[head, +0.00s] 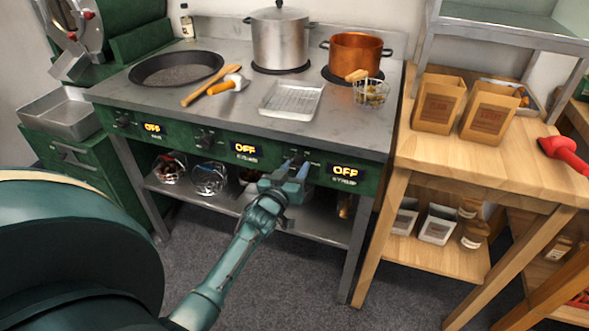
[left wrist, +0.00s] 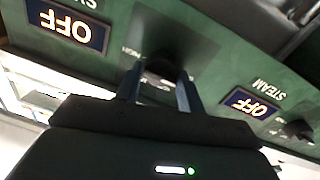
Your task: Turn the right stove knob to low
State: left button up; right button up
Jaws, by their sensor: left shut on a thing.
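The green stove front (head: 225,145) carries several knobs and three lit displays, all reading OFF. My left gripper (head: 297,166) is at the right stove knob (head: 304,156), just left of the right display (head: 346,172). Its fingers stand on either side of the dark knob (left wrist: 162,72) in the left wrist view, shut on it; the fingers partly hide the knob. The right display (left wrist: 68,24) also reads OFF in that view, upside down. My right gripper is not in view.
On the stovetop stand a black pan (head: 176,69), a steel pot (head: 280,40), a copper pot (head: 354,52), a perforated tray (head: 291,100) and a wire basket (head: 371,92). A wooden table (head: 430,150) with paper bags stands close on the right.

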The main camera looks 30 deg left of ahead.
pick_arm(q)
jog(key=m+p, duration=0.1)
jog(key=m, duration=0.4)
jog(key=shift+r+m, duration=0.1)
jog(key=shift+m, duration=0.3)
jog(key=m, duration=0.5)
jog(key=shift+g+y, duration=0.4)
jog(key=shift+m, duration=0.3)
jog(key=o, duration=1)
jog(key=shift+c, duration=0.2)
jog(key=shift+d, duration=0.1)
jog(key=p+v, duration=0.1)
jog(key=v, duration=1.2)
